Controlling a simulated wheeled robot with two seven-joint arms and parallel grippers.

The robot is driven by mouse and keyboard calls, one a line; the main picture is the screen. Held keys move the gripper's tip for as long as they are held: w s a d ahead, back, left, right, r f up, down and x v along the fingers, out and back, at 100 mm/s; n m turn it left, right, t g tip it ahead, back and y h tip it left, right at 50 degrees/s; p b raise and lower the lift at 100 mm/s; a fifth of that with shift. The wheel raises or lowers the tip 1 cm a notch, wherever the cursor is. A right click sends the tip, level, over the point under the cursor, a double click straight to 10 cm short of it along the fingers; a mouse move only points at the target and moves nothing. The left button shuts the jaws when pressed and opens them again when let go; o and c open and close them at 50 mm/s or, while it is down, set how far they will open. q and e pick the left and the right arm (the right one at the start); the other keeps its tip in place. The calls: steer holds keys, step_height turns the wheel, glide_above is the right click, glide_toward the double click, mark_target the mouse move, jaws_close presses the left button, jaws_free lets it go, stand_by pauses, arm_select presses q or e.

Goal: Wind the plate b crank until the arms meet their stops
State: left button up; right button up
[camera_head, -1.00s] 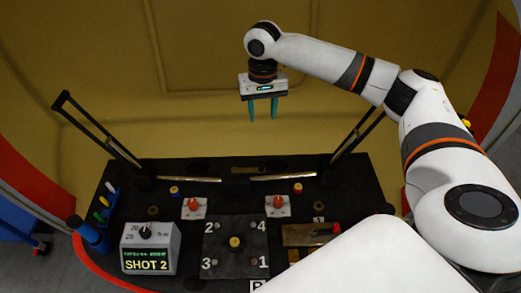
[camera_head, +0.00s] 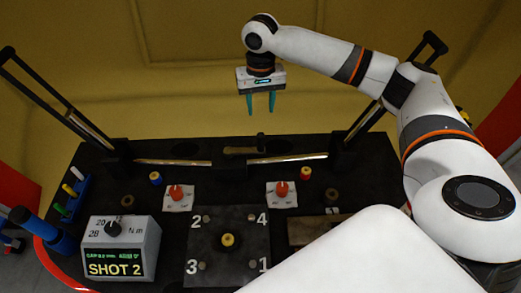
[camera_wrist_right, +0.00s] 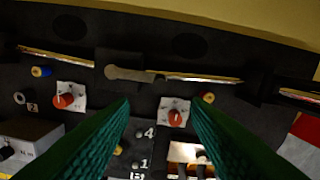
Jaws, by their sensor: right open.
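The crank (camera_head: 243,150) lies across the middle of the black console's far side, with a short dark knob standing up at its right end. It also shows in the right wrist view (camera_wrist_right: 130,74), beyond the fingertips. Rods run left and right from its block toward two black upright arms, the left arm (camera_head: 60,100) and the right arm (camera_head: 428,52), both tilted outward. My right gripper (camera_head: 260,103) is open and empty, its teal fingers pointing down above and beyond the crank, apart from it. The right arm is partly behind my arm. My left gripper is out of view.
A square plate (camera_head: 208,240) numbered 1 to 4 with a yellow centre knob sits in front. A grey readout box (camera_head: 120,250) shows SHOT 2. Red knobs on white plates (camera_head: 178,196) (camera_head: 282,194) flank the middle. A tan curved wall (camera_head: 200,60) stands behind.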

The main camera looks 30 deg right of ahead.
mark_target(261, 135)
step_height(261, 135, down, 2)
steer(key=shift+f+b, duration=0.1)
steer(key=shift+b, duration=0.3)
step_height(261, 135, down, 12)
steer(key=shift+r, duration=0.1)
jaws_close()
